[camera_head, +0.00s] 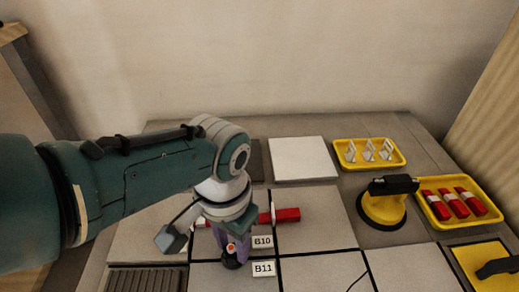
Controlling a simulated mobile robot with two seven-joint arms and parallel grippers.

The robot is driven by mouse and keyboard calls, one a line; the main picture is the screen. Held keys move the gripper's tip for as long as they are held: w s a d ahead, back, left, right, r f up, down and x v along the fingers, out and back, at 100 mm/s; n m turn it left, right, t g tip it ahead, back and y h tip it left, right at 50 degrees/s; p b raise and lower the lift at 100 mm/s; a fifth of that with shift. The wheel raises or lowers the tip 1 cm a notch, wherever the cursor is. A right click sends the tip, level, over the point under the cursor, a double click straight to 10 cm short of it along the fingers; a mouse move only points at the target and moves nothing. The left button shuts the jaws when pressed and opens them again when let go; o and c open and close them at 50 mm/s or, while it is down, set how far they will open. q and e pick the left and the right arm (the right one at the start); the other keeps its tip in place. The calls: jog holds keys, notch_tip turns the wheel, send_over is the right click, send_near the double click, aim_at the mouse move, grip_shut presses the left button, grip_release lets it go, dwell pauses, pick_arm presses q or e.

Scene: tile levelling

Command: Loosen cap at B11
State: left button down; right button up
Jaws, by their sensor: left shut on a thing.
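The B11 label (264,268) lies on the tiles near the front, just right of my left gripper. My left gripper (232,262) points down at the joint beside that label, shut on a small dark cap (231,263). The cap is mostly hidden by the fingers. The B10 label (262,241) lies just behind B11. A red wedge (287,215) with a pale upright clip (272,207) sits behind B10, partly hidden by my gripper. My right gripper is not in view.
A yellow tray (403,163) with white clips stands at the back right. Another yellow tray (424,208) holds red wedges. A suction lifter (383,222) stands left of it. A yellow float (485,268) lies at the front right. A loose pale tile (302,160) lies at the back.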

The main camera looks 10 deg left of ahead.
pick_arm(q)
jog(key=n, duration=0.3)
jog(key=shift+r+n, duration=0.1)
jog(key=shift+n, duration=0.3)
jog(key=n, duration=0.3)
jog(key=shift+n, duration=0.3)
jog(key=n, duration=0.3)
jog(key=shift+n, duration=0.3)
jog(key=shift+n+p, duration=0.3)
jog(key=shift+n, duration=1.5)
jog(key=c, duration=0.5)
grip_release()
jog(key=shift+a, duration=0.15)
notch_tip(320, 180, up, 10)
jog(key=p, duration=0.9)
